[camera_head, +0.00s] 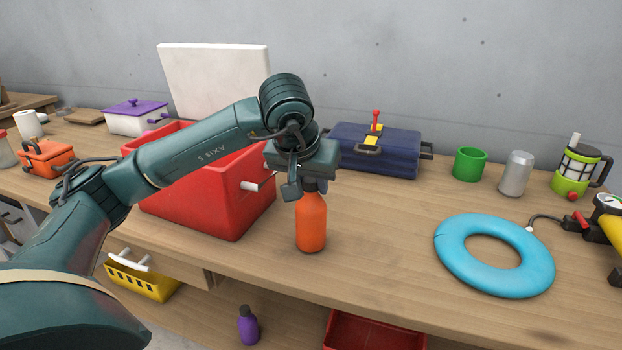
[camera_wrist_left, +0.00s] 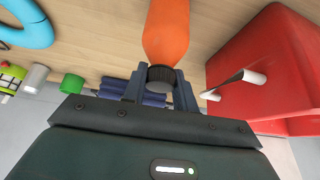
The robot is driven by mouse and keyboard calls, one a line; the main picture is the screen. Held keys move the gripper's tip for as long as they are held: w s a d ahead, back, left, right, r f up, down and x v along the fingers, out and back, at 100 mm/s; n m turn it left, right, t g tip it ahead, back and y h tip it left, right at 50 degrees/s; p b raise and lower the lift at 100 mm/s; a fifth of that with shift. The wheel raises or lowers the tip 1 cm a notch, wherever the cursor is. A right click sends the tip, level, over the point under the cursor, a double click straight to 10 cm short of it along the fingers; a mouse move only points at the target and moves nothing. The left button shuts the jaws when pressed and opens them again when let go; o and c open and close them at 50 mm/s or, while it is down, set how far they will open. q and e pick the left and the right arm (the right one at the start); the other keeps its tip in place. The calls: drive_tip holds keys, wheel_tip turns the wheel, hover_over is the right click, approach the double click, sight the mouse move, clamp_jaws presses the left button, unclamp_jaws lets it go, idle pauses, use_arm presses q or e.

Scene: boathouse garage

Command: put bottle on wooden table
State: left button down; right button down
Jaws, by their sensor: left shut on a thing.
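An orange bottle (camera_head: 311,224) with a dark cap stands upright at the wooden table (camera_head: 385,245), near its front edge and right of the red bin. I cannot tell whether its base touches the tabletop. My left gripper (camera_head: 308,188) is above it and shut on its cap. In the left wrist view the gripper fingers (camera_wrist_left: 161,88) close around the dark cap (camera_wrist_left: 162,74), and the orange body (camera_wrist_left: 166,32) extends away from them. My right gripper is not in view.
A red bin (camera_head: 205,205) stands close to the left of the bottle. A blue toolbox (camera_head: 375,150) is behind, and a blue ring (camera_head: 450,258) lies to the right. A green cup (camera_head: 469,163) and a can (camera_head: 515,174) stand further back. A purple bottle (camera_head: 248,326) is below the tabletop.

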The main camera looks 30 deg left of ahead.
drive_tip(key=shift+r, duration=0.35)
use_arm(q)
drive_tip(key=shift+f, duration=0.3)
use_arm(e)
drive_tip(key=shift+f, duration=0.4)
use_arm(q)
drive_tip(key=c, duration=1)
unclamp_jaws()
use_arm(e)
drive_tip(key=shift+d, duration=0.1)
use_arm(q)
drive_tip(key=p+v, duration=0.1)
drive_tip(key=v, duration=1.2)
drive_tip(key=shift+p, duration=0.3)
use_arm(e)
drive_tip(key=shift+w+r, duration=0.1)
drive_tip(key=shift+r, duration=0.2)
